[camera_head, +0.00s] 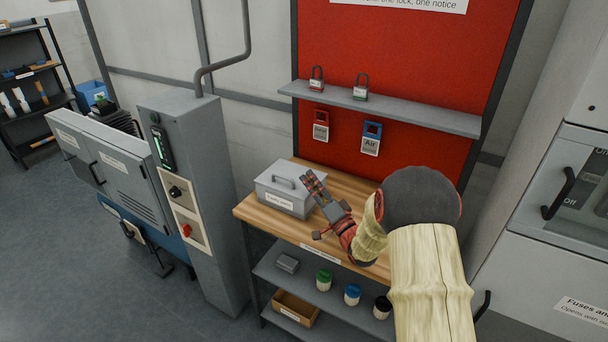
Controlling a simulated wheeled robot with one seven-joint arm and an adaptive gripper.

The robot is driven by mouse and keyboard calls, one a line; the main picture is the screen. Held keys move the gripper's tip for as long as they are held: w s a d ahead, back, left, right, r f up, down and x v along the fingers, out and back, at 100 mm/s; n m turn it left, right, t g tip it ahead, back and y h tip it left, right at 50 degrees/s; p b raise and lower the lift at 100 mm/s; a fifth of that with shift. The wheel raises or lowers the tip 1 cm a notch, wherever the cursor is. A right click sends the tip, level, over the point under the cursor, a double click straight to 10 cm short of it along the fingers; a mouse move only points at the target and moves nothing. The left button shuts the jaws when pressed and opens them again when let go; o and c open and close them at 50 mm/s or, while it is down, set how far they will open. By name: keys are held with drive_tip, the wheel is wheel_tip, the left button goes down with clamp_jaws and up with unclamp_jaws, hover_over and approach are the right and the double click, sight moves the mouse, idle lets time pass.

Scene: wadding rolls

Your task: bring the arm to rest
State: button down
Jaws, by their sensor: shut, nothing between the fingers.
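My arm reaches in from the lower right, its links in a cream sleeve with a dark round joint. My gripper (313,184) is at the arm's end, over the wooden bench top (346,185). Its fingers are shut with nothing seen between them. The fingertips point up and left, right beside the grey lidded box (285,196) in this view. I cannot tell whether they touch the box. My arm hides the right part of the bench.
A shelf (400,112) on the red board holds two padlocks, with two tags hanging below. A grey control post (190,150) stands left of the bench. The lower shelf (268,268) carries several small containers. A grey cabinet (550,250) stands at right. Open floor lies at left.

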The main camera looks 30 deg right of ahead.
drive_tip(key=s+d+f+p, duration=0.1)
drive_tip(key=s+d+f, duration=0.2)
drive_tip(key=s+d, duration=0.15)
drive_tip(key=w+a+r+n+g+h, duration=0.3)
drive_tip(key=w+a+r, duration=0.1)
drive_tip(key=r, duration=0.3)
drive_tip(key=s+a+r+n+g+h, duration=0.2)
drive_tip(key=s+a+r+g, duration=0.25)
drive_tip(key=s, duration=0.25)
drive_tip(key=s+a+f+n+g+y, duration=0.1)
drive_tip(key=s+a+g, duration=0.3)
drive_tip(key=s, duration=1.1)
drive_tip(key=s+a+f+n+g+y, duration=0.1)
drive_tip(key=s+a+n+g, duration=0.3)
drive_tip(key=s+a, duration=0.6)
drive_tip(key=s, duration=0.6)
drive_tip(key=shift+n, duration=0.3)
drive_tip(key=shift+a+f, duration=0.1)
